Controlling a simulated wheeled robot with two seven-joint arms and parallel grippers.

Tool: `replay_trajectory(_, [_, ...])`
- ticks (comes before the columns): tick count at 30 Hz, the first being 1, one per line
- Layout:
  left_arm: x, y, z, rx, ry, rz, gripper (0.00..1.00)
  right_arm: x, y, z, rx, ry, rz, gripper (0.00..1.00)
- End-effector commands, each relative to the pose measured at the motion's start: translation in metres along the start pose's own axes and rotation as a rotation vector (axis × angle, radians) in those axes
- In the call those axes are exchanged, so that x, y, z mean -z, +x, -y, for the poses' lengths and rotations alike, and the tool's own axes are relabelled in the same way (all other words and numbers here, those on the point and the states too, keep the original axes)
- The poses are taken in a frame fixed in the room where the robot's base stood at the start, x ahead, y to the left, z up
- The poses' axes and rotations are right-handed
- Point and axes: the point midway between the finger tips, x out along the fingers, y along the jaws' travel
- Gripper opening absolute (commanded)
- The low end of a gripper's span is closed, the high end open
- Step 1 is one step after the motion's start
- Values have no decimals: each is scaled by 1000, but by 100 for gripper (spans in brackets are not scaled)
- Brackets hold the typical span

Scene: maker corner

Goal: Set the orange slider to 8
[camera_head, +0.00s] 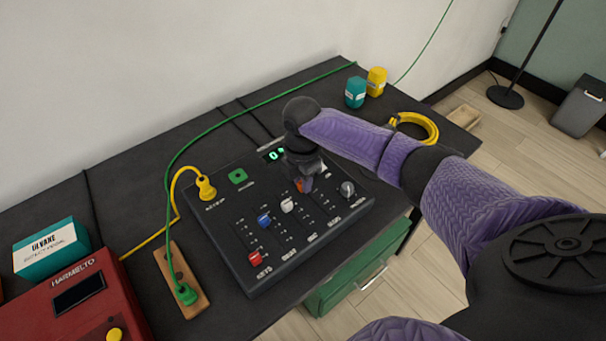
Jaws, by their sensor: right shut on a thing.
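The orange slider (299,184) is on the black mixer panel (244,273), near the upper end of its track and partly hidden by my right gripper. My right gripper (305,184) reaches down from above and is shut on the orange slider's cap. The panel also has a red slider (256,258), a blue slider (264,220) and a white slider (287,205), each on its own track. A small green display (274,155) behind the gripper is partly covered; a 0 shows, the rest is hidden. My left gripper is not in view.
A yellow plug (206,187) and green socket (238,176) sit at the panel's back left. A grey knob (347,189) is right of the sliders. A wooden power strip (170,266) and red device (75,312) stand left. Yellow cable coil (432,127) lies behind my arm.

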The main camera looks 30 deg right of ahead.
Motion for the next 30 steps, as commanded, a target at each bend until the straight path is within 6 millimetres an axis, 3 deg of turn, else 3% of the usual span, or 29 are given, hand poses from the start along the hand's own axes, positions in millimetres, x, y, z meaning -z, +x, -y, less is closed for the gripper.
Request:
replay_trajectory(6, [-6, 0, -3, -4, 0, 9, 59, 0, 0, 0, -1, 0, -1, 0])
replay_trajectory(7, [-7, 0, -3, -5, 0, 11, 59, 0, 0, 0, -1, 0, -1, 32])
replay_trajectory(11, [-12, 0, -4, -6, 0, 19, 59, 0, 0, 0, -1, 0, -1, 59])
replay_trajectory(12, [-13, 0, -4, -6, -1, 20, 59, 0, 0, 0, -1, 0, -1, 62])
replay_trajectory(20, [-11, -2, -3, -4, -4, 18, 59, 0, -3, 0, -1, 0, 0, 62])
replay_trajectory(30, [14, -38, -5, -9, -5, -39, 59, 0, -83, -1, -5, -1, 0, 62])
